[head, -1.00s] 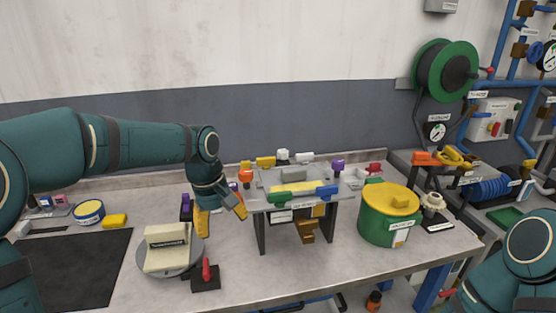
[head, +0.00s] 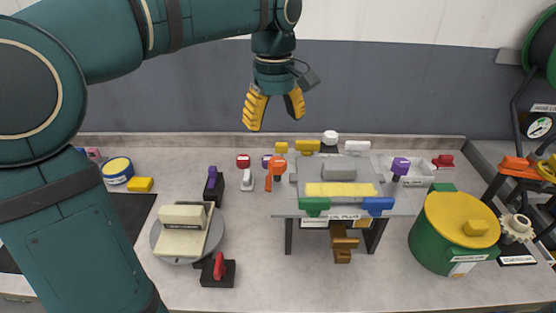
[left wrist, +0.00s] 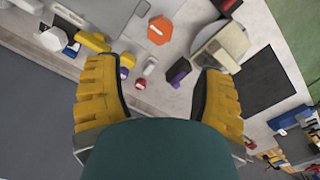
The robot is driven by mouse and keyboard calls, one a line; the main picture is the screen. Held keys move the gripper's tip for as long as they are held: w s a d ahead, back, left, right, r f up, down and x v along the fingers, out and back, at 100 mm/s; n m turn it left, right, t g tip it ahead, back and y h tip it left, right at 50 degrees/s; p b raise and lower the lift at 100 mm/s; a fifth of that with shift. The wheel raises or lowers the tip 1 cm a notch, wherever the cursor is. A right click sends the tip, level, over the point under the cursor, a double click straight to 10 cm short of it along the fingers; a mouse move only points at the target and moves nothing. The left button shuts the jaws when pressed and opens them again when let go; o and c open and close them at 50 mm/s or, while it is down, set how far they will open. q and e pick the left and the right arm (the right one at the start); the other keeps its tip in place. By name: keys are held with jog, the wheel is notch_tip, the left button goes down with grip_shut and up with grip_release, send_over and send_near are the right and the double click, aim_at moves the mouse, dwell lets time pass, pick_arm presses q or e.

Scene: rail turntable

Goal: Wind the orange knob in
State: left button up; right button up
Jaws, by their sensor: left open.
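The orange knob (head: 277,163) stands upright on the bench at the left side of the grey table-like fixture (head: 284,207). In the left wrist view its orange face (left wrist: 160,29) shows from above, with a white label, beyond the fingertips. My left gripper (head: 277,122) is open and empty, with yellow fingers pointing down, raised above the knob in the picture and apart from it. Its two fingers also show spread wide in the left wrist view (left wrist: 160,75). My right gripper is not in view.
Left of the knob are a red-topped button (head: 244,162), a purple-handled part (head: 212,178) and a round turntable (head: 165,243) carrying a cream block. A red lever (head: 219,267) stands in front. A green drum with a yellow lid (head: 432,240) is at the right.

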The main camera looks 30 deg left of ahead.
aim_at(275, 159)
pick_arm(q)
notch_tip(275, 159, down, 11)
jog(key=b, duration=0.2)
jog(key=shift+r+b, duration=0.1)
jog(key=shift+b, duration=0.2)
grip_shut()
